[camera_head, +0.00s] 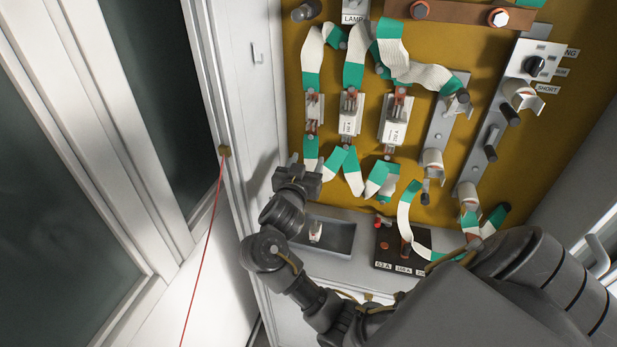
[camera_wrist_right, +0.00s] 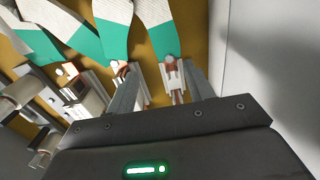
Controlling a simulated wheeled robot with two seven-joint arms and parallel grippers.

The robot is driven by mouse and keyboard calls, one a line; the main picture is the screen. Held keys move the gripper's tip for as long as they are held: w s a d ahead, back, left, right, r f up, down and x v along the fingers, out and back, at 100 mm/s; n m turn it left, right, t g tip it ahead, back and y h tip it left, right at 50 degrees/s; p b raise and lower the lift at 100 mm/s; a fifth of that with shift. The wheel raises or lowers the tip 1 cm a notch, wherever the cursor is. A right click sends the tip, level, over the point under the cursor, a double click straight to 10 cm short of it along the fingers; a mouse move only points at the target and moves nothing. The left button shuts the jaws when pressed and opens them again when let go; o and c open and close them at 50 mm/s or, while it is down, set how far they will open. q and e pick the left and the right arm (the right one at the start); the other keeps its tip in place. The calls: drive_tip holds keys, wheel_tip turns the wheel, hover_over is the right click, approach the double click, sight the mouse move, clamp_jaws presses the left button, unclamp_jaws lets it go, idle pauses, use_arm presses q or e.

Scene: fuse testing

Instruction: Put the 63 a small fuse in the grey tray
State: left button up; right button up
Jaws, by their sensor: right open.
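The grey tray (camera_head: 343,251) sits on the ledge under the ochre panel. A small white fuse (camera_head: 316,231) lies in it, its rating too small to read. Three holders hang on the panel. The narrow left one (camera_head: 313,112) is pale, and I cannot tell if a fuse sits in it. The middle (camera_head: 349,116) and right (camera_head: 394,121) ones hold larger white fuses. My right gripper (camera_head: 296,172) is open, below and left of the left holder. In the wrist view its fingers (camera_wrist_right: 160,88) are apart, with a pale holder (camera_wrist_right: 174,75) seen between them. My left gripper is out of view.
White-green straps (camera_head: 354,68) hang above and below the holders. A dark box (camera_head: 385,245) with rating labels stands right of the tray. Switches and clamps (camera_head: 491,145) fill the panel's right. A white cabinet frame (camera_head: 234,80) and a red cord (camera_head: 207,230) are at left.

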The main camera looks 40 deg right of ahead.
wheel_tip(320, 180, up, 8)
drive_tip(key=w+p, duration=0.1)
drive_tip(key=p, duration=0.1)
drive_tip(key=shift+w+d+p, duration=0.3)
drive_tip(key=shift+w+d, duration=0.1)
